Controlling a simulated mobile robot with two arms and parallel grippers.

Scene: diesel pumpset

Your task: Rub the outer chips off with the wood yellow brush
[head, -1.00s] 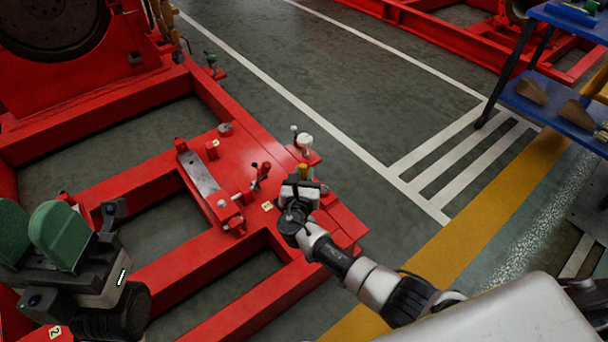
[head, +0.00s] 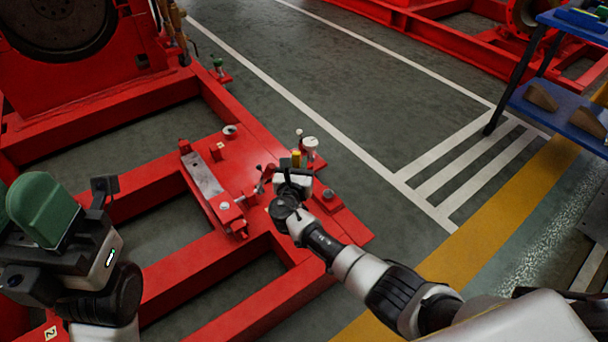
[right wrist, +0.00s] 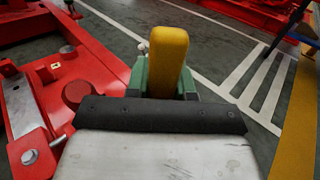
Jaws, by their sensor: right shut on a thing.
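My right gripper (head: 295,166) is shut on a yellow piece, seen end-on; it looks like the handle of the wood yellow brush (right wrist: 168,60). In the right wrist view the yellow piece stands up between the green fingers. The bristles are hidden. The gripper is over the right end of the red frame's plate (head: 237,165). I cannot tell whether the brush touches anything. No chips can be made out. My left gripper (head: 40,210) is at the left edge, partly cut off, its green fingers apart, with nothing seen between them.
A metal strip in a red block (head: 205,175) lies on the plate, with small levers and knobs near my right gripper. A white-topped fitting (head: 310,142) stands just beyond it. A blue shelf (head: 560,110) is at the right.

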